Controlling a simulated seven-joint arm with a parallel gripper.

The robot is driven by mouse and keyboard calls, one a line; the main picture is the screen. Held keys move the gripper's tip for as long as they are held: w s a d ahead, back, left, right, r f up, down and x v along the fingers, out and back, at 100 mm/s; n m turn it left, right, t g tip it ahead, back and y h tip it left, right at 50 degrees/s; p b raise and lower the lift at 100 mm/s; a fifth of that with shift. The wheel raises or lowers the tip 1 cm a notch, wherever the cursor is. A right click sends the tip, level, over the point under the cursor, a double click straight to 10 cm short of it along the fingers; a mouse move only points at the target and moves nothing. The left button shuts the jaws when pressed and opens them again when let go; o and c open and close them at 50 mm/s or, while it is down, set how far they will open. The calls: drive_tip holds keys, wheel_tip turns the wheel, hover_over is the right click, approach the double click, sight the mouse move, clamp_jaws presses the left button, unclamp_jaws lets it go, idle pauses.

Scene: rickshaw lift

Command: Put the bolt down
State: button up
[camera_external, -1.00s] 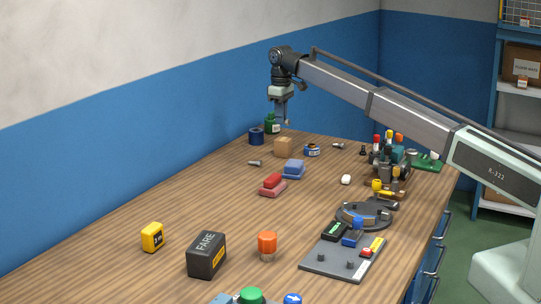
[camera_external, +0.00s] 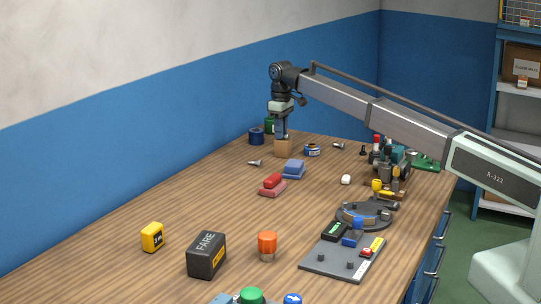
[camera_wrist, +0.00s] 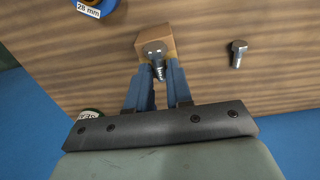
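My gripper (camera_external: 282,136) is low over a wooden block (camera_external: 283,148) on the table. In the wrist view its two blue fingers (camera_wrist: 159,68) are closed together around the shank of a grey bolt (camera_wrist: 156,49). The bolt's head shows past the fingertips, in front of the block (camera_wrist: 169,32). I cannot tell whether the bolt touches the block. In the external view the held bolt is too small to make out. Another bolt (camera_wrist: 238,53) lies apart on the table, and two loose bolts show in the external view, one left (camera_external: 255,163) and one right (camera_external: 338,146).
A blue tape roll (camera_external: 312,150) is right of the block. A dark blue cylinder (camera_external: 256,136) and a green container (camera_external: 269,126) stand close behind left. Red (camera_external: 272,183) and blue (camera_external: 294,168) pieces lie in front.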

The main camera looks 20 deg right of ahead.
drive_tip(key=shift+o, duration=1.4)
wheel_tip(320, 180, up, 12)
drive_tip(key=shift+r, duration=0.15)
